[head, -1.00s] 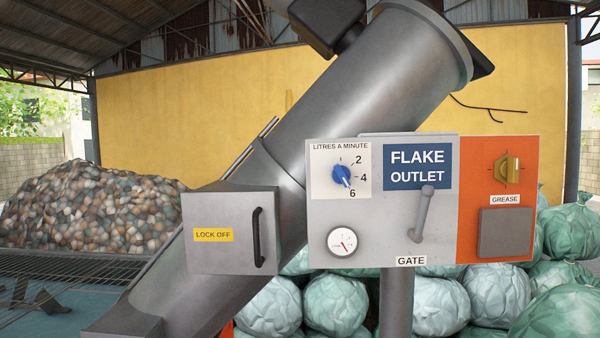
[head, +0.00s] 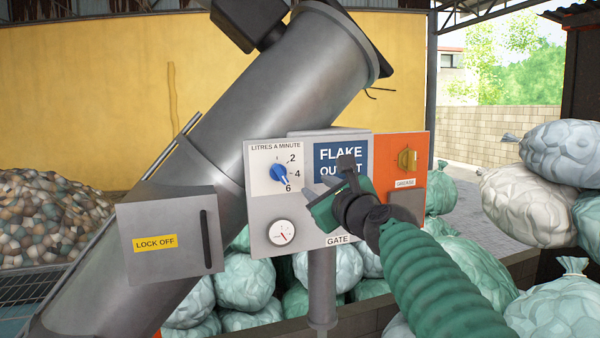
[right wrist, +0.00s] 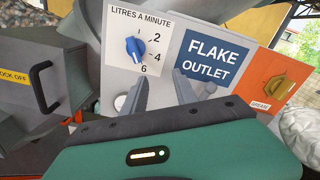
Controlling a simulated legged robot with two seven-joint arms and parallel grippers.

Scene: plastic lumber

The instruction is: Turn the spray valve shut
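The blue knob (head: 280,174) sits on a white plate marked LITRES A MINUTE, at the upper left of the grey panel. Its pointer is turned down and right, towards the 6. The knob also shows in the right wrist view (right wrist: 135,46), above and left of my fingers. My right gripper (head: 309,189) is in front of the panel, just right of and below the knob, apart from it. In the right wrist view its two fingers (right wrist: 160,88) are spread with nothing between them. My left gripper is not in view.
A round gauge (head: 282,233) sits below the knob. The orange panel part (head: 392,200) carries a brass GREASE knob (head: 407,159). A LOCK OFF box (head: 170,235) with a black handle is at left. Stuffed bags (head: 545,185) stand at right.

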